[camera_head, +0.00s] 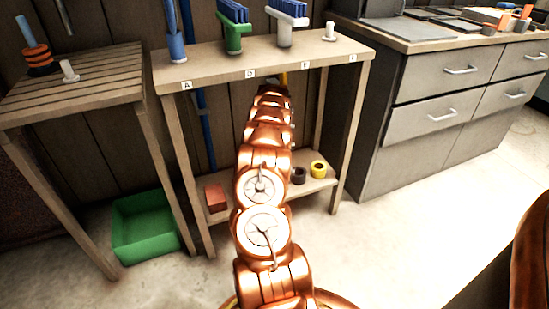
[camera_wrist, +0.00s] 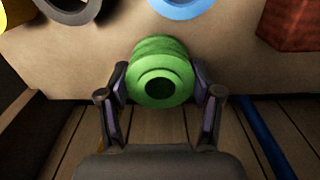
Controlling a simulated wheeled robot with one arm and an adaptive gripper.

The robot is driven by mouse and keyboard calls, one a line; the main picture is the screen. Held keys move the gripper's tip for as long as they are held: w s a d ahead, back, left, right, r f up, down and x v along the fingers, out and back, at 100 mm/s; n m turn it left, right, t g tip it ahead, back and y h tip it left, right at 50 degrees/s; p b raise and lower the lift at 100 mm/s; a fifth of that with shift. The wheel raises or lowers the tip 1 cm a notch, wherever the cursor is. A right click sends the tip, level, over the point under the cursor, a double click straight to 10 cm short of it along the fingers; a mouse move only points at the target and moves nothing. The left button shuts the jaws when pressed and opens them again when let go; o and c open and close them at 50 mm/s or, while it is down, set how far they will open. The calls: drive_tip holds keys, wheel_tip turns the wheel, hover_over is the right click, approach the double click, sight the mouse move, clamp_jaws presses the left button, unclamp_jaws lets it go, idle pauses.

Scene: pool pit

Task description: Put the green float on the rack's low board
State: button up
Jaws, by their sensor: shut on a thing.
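The green float (camera_wrist: 158,74), a short ribbed ring with a dark hole, sits between the two fingers of my gripper (camera_wrist: 160,90) in the wrist view. My gripper is shut on it. The rack's low board (camera_wrist: 245,62) shows behind the float, which overlaps its edge in that view; I cannot tell whether they touch. The low board (camera_head: 312,188) also shows in the head view, partly covered by my arm. The float and my gripper are hidden behind my arm there.
On the low board are a red block (camera_head: 215,197), a black ring (camera_head: 298,175), a yellow ring (camera_head: 318,169) and a blue ring (camera_wrist: 182,6). Brushes stand on the rack's top board (camera_head: 215,68). A green bin (camera_head: 145,228) and grey drawers (camera_head: 440,115) flank the rack.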

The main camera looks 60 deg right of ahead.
drive_tip(key=shift+f, duration=0.5)
drive_tip(key=shift+f, duration=0.55)
drive_tip(key=o, duration=1.3)
drive_tip(key=shift+o, duration=0.2)
wheel_tip(320, 180, up, 7)
drive_tip(key=shift+r, duration=0.2)
